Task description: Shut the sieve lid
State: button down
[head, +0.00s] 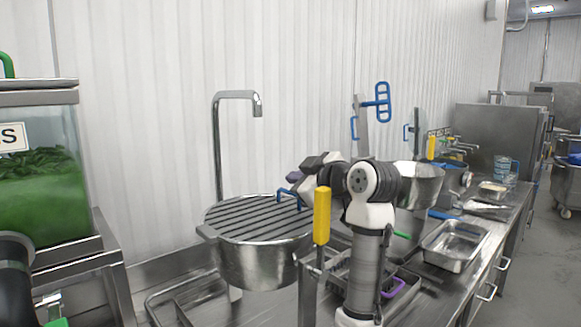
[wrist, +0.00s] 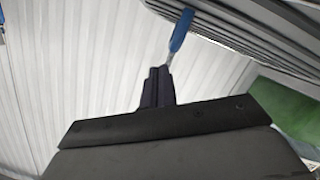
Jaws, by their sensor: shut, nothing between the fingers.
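The sieve lid (head: 250,217), a round slatted metal disc, lies flat across the top of a steel pan (head: 255,262) at centre left in the head view. A blue handle (head: 290,198) stands at its right edge. My gripper (head: 293,177) is just above that handle, its dark fingers together and empty. In the wrist view, the shut fingers (wrist: 158,76) point towards the blue handle (wrist: 181,32), whose lower end is close to the tips; I cannot tell if they touch. The slatted lid (wrist: 240,25) fills the upper right there.
A tap (head: 217,140) rises behind the pan. A yellow-handled tool (head: 322,217) stands near my arm. Another steel pan (head: 418,186), partly hidden by my arm, and a metal tray (head: 456,246) are at right. A tank of greens (head: 40,200) stands at left.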

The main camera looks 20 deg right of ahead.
jog(key=shift+w+d+f, duration=0.1)
jog(key=shift+d+f, duration=0.05)
jog(key=shift+f, duration=0.35)
jog(key=shift+d+f, duration=0.15)
jog(key=shift+f, duration=0.35)
